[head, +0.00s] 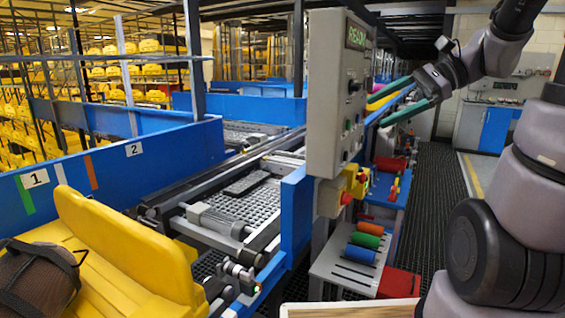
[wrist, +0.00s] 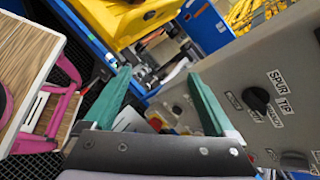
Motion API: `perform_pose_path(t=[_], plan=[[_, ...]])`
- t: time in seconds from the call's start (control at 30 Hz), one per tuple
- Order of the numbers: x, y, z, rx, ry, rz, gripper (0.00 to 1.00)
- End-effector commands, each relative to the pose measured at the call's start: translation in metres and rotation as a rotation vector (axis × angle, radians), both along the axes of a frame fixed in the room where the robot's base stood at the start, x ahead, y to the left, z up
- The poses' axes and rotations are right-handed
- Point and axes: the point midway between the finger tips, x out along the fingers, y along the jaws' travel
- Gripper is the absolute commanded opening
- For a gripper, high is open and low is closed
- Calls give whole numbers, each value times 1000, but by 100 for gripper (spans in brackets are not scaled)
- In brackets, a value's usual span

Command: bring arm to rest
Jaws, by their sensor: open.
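My gripper (head: 377,108) is raised in the upper right of the head view, beside the grey control box. Its two green fingers are spread apart and point left. The wrist view also shows my gripper (wrist: 157,76), with a gap between the fingers and nothing held in it. In the wrist view the control box (wrist: 240,65) with a black knob and SPUR and TIP labels fills the right side, close to the right finger.
A yellow tray (head: 125,235) holding a brown bag (head: 35,282) is at the lower left. The conveyor (head: 240,205) runs behind it. Coloured rolls (head: 363,247) lie on a stand below the box. A wooden-topped table (head: 350,311) edges in at the bottom. The dark floor aisle (head: 432,190) looks clear.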

Motion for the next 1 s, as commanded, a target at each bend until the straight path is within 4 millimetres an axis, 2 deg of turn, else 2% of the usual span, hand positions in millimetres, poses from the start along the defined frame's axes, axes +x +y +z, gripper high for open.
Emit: perform_pose_path(t=[0.03,0.2,0.33,0.5,0.7,1.0], plan=[[-14,6,-3,-98,-53,55,90],[-46,6,-17,-431,-244,209,90],[-59,-4,-18,-675,-422,304,90],[-63,-15,-6,-930,-643,383,90],[-63,-21,8,-1077,-785,418,90],[-62,-22,10,-1092,-799,422,90]])
